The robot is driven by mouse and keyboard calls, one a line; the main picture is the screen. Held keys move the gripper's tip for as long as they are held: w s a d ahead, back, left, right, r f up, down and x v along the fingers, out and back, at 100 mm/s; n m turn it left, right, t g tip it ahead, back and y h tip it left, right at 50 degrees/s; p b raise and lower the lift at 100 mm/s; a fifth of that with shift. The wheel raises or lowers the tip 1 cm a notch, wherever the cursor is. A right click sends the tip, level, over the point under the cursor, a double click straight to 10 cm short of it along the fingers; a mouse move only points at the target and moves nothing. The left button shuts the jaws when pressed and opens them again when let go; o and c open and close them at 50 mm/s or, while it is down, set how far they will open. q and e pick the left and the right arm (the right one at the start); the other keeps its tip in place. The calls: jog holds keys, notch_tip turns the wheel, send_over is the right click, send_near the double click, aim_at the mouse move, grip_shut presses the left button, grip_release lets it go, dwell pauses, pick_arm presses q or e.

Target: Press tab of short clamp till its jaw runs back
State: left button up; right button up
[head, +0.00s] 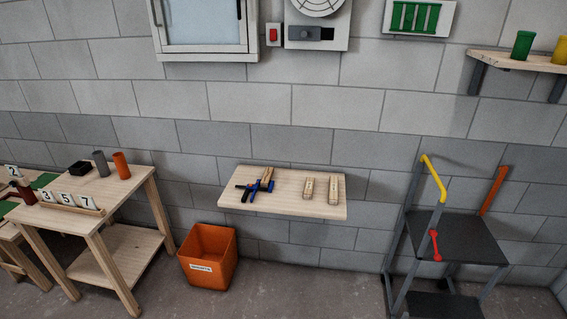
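A small group of clamps (254,190) with blue, green and dark parts lies on the left half of a wooden wall shelf (288,206). They overlap and are small in the head view, so I cannot tell which is the short clamp, nor make out its tab or jaw. A brown wooden piece (267,174) lies against them. Two pale battens, one shorter (308,187) and one longer (334,188), lie apart on the right half of the shelf. Neither of my grippers is in view.
An orange bin (208,258) stands on the floor below the shelf, to its left. A wooden table (120,190) with number cards is at left. A dark cart (455,238) with yellow and red handles stands at right. Floor before the shelf looks clear.

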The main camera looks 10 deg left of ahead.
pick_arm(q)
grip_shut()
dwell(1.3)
